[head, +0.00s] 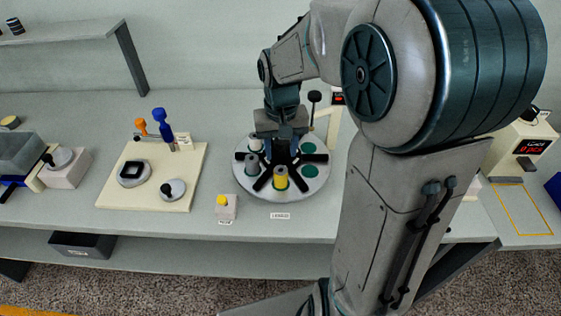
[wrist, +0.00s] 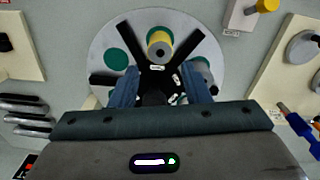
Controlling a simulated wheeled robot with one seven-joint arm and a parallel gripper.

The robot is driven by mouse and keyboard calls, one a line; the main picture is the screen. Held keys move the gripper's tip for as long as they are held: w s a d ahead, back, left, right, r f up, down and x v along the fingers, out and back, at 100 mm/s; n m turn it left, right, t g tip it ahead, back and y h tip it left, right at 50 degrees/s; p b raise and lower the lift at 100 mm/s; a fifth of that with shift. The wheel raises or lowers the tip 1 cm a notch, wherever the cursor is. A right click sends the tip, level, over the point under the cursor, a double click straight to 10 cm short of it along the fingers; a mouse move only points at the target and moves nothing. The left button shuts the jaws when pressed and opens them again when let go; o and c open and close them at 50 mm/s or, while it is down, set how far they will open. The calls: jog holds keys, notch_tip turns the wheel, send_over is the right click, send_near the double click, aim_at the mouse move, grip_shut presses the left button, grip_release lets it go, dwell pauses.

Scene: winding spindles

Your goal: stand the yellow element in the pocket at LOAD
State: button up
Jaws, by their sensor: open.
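The yellow element (head: 281,178) stands upright on the round grey turntable (head: 300,196), in the front gap between two black spokes. A small label (head: 280,215), too small to read surely, lies on the bench just in front of it. In the wrist view the yellow element (wrist: 159,42) shows from above, beyond my fingertips and apart from them. My gripper (head: 281,140) is over the turntable's black hub, pointing down. In the wrist view its two fingers (wrist: 160,90) are apart, either side of the hub, with nothing seen held. The hub partly hides behind the gripper.
Grey elements (head: 252,163) stand in pockets left of the yellow one; green pads (head: 310,172) show bare at right. A small box with a yellow knob (head: 222,201) stands front left. A cream board (head: 185,195) with blue and orange handled tools lies further left.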

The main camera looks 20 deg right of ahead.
jog(key=s+r+n+t, duration=0.1)
jog(key=s+r+t, duration=0.2)
jog(key=s, duration=1.1)
jog(key=shift+r, duration=0.5)
jog(key=shift+s+a, duration=0.1)
jog(key=shift+c, duration=0.7)
